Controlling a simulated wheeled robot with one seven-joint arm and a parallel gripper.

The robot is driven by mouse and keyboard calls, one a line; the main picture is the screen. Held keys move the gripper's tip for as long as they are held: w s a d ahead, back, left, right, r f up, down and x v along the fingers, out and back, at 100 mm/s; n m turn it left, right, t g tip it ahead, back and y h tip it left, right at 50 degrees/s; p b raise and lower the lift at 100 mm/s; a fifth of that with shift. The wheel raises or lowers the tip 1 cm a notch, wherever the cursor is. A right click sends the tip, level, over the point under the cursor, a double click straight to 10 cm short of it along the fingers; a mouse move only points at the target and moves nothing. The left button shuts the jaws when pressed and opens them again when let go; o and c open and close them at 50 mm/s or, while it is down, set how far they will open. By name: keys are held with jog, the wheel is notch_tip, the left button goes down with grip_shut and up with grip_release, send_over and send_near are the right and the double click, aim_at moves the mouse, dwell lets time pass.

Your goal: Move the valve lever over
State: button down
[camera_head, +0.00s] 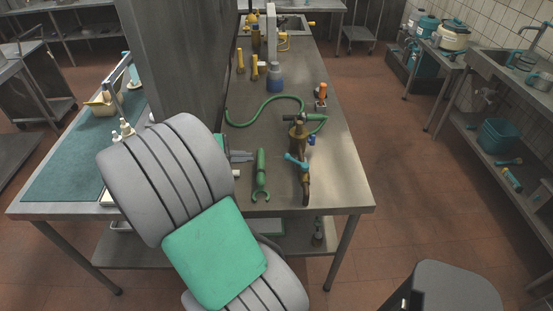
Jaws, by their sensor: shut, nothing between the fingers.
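A brass valve (299,138) stands on the steel counter, right of centre in the head view. A light-blue lever (296,160) sits across its near side, slanting down to the right. A small dark-blue part shows at the valve's right, and a dark bar crosses its top. My gripper (249,156) shows past the right edge of my grey arm, pointing right. Its fingers are shut and empty, left of the lever and apart from it. My arm hides the rest of the gripper.
A green wrench (261,176) lies between my gripper and the valve. A green hose (270,101) curls behind them. A blue jar (275,78) and an orange-topped item (321,96) stand farther back. The steel counter (340,190) is clear right of the valve. A grey pillar (185,60) rises at left.

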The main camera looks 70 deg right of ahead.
aim_at(295, 161)
jog(key=s+d+f+n, duration=0.1)
jog(key=f+n, duration=0.1)
jog(key=n, duration=0.1)
jog(key=s+d+f+n, duration=0.2)
jog(key=f+n, duration=0.1)
jog(key=s+d+f+n+y, duration=0.1)
jog(key=d+f+n, duration=0.1)
jog(key=f+n, duration=0.1)
jog(key=shift+s+d+f+p, duration=0.1)
jog(key=shift+s+d+p, duration=0.15)
jog(key=shift+p, duration=0.05)
jog(key=d, duration=0.1)
jog(key=s+d, duration=0.1)
jog(key=d+r+p, duration=0.1)
jog(key=shift+s+d, duration=0.2)
jog(key=shift+s, duration=0.05)
